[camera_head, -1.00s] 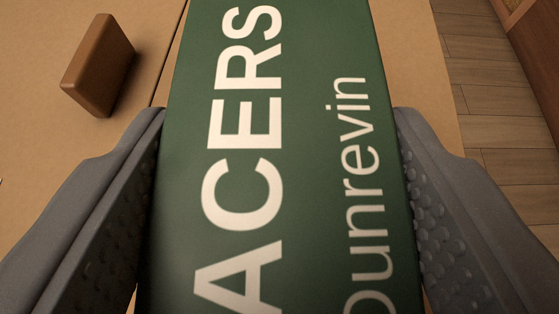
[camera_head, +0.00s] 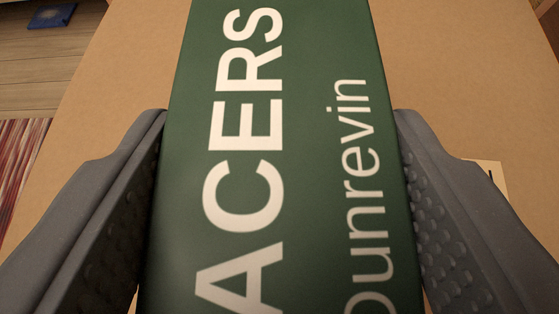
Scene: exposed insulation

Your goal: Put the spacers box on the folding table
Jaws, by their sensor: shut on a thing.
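The spacers box (camera_head: 300,150) is dark green with large white letters reading "ACERS" and smaller text "ounrevin". It fills the middle of the view, and its near end is cut off by the bottom edge. My gripper (camera_head: 280,135) is shut on the box, one ribbed grey finger on each side. A tan, cardboard-coloured flat surface (camera_head: 440,70) lies beneath and beyond the box. I cannot tell whether this is the folding table, nor whether the box touches it.
A blue flat item (camera_head: 51,16) lies on the plank floor (camera_head: 40,75) at the upper left. A red and white striped cloth or rug (camera_head: 18,160) shows at the left edge. A pale paper-like piece (camera_head: 490,176) with a dark mark is at the right, partly behind my finger.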

